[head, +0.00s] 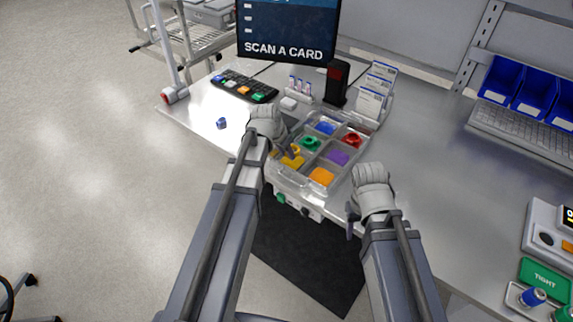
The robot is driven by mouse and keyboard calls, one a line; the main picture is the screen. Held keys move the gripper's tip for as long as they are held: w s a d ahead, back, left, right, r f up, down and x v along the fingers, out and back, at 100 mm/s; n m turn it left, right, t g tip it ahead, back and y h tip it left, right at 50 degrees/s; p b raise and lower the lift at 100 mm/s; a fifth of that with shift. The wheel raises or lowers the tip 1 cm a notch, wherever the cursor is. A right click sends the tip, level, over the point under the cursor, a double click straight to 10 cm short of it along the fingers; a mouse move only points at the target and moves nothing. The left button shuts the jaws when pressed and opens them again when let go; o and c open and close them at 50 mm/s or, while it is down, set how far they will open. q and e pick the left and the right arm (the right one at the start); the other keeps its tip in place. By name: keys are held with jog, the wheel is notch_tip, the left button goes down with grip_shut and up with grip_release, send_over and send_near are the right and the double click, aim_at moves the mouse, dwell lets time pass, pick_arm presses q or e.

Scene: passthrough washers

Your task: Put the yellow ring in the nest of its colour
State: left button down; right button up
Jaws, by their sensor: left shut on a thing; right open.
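A clear tray (288,178) with colour-marked nests stands on the metal table. The yellow nest (291,162) is at its left side. My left gripper (287,151) is shut on the yellow ring (296,149), which is at the yellow nest and partly hidden by the fingers; I cannot tell if it touches the nest floor. A green ring (310,141) and a red ring (352,140) sit in other nests of the tray. My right gripper (352,222) is open and empty, at the table's front edge, right of the tray.
Blue (325,128), purple (338,157) and orange (321,177) nests show no clear ring. A small blue piece (222,123) lies left on the table. A black reader (337,84) and card rack (374,92) stand behind the tray. The table's right middle is clear.

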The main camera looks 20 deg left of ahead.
aim_at(289, 165)
pick_arm(q)
notch_tip(289, 165, down, 4)
jog(key=b, duration=0.3)
jog(key=shift+r+b, duration=0.2)
jog(key=shift+b, duration=0.15)
jog(key=shift+f, duration=0.15)
jog(key=c, duration=0.6)
grip_release()
jog(key=shift+r, duration=0.2)
jog(key=p+v, duration=1.1)
jog(key=v, duration=0.1)
jog(key=s+d+g+y, duration=0.1)
jog(key=s+d, duration=0.4)
jog(key=s+d+f+g+y, duration=0.1)
jog(key=s+d+g, duration=0.1)
jog(key=s+d, duration=0.4)
jog(key=s+d+g+y, duration=0.1)
jog(key=s+d, duration=0.4)
jog(key=shift+s+d+f+g, duration=0.15)
jog(key=shift+s+f+g, duration=0.15)
jog(key=shift+s, duration=0.05)
